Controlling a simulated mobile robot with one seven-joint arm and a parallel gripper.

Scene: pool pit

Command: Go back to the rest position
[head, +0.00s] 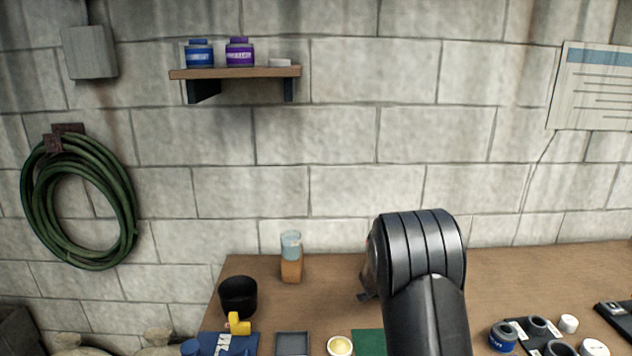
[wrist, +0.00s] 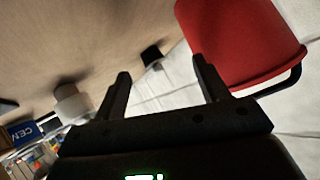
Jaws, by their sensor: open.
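In the wrist view my gripper (wrist: 162,85) is open, its two dark fingers spread with nothing between them. In the head view my dark arm rises in front of the wooden bench (head: 530,270), and the arm hides my fingertips there.
A black cup (head: 238,297), a clear-and-amber container (head: 291,257), a yellow item (head: 239,324) and a grey tray (head: 292,344) are on the bench's left. Dark jars (head: 503,337) stand at right. A shelf (head: 235,73) and green hose (head: 80,200) are on the wall.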

